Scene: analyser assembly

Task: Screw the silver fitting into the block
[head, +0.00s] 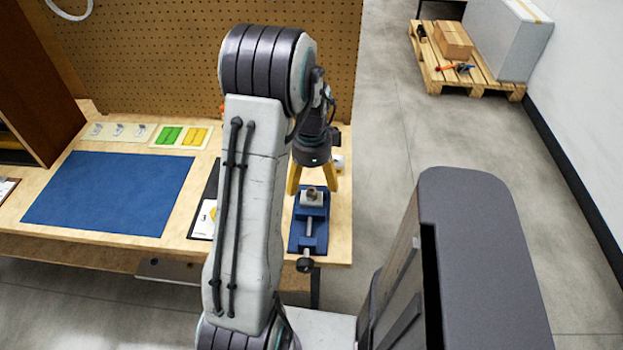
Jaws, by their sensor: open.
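A blue vise (309,232) stands at the right end of the workbench. A light grey block (313,201) sits in its jaws. A small darker silver piece shows on top of the block, which looks like the silver fitting (311,192); how deep it sits in the block I cannot tell. My gripper (312,190) points down over the vise. Its two yellow fingers are spread to the left and right of the block and fitting, with gaps visible, and hold nothing.
A blue mat (112,193) covers the bench's left part. Behind it lie a pale tray with small silver pieces (118,130) and a tray with green and yellow pieces (181,136). A pegboard (175,50) rises behind. My arm hides part of the bench.

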